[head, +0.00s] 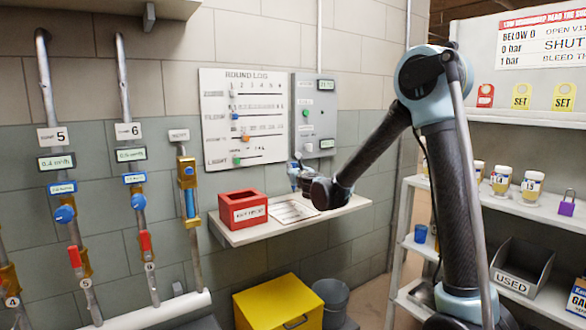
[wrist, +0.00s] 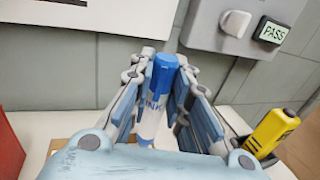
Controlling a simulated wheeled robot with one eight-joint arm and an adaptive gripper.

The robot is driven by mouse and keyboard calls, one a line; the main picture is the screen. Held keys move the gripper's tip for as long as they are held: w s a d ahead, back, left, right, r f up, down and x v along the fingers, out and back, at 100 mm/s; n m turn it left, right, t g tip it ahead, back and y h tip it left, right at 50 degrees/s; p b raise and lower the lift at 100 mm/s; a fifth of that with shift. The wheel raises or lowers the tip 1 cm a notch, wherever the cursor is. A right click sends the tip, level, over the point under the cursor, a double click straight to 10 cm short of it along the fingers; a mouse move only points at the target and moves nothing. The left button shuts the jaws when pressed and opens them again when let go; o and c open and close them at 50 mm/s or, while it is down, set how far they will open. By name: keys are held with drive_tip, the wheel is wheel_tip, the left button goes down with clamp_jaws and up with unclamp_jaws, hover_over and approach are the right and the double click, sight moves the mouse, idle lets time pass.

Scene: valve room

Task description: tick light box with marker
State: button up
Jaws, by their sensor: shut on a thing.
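My gripper (head: 303,180) is over the wall shelf, in front of the grey wall panel. In the wrist view its fingers (wrist: 162,100) are shut on a marker (wrist: 159,82) with a blue cap and "INK" on its pale body. The marker looks roughly upright; its lower end is hidden by my gripper. A printed sheet (head: 290,211) lies on the shelf just left of my gripper; its boxes are too small to read. The white "ROUND LOG" board (head: 243,118) on the wall has several slider rows, the lowest marked "LIGHT" (head: 238,161).
A red box (head: 242,208) stands on the left of the shelf (head: 232,234). The grey panel (head: 313,115) has a "PASS" display in the wrist view (wrist: 270,31). A yellow tool (wrist: 275,130) stands right of my fingers. Pipes rise at left; a stocked rack stands at right.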

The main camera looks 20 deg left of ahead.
drive_tip(key=shift+f, duration=2.5)
drive_tip(key=shift+f, duration=0.55)
drive_tip(key=shift+w+d, duration=0.1)
drive_tip(key=shift+d, duration=0.55)
drive_tip(key=shift+a, duration=0.15)
drive_tip(key=shift+a, duration=0.35)
drive_tip(key=shift+a, duration=0.7)
drive_tip(key=shift+w+d, duration=0.1)
drive_tip(key=shift+d, duration=0.6)
drive_tip(key=shift+s+a, duration=0.15)
drive_tip(key=shift+s, duration=0.4)
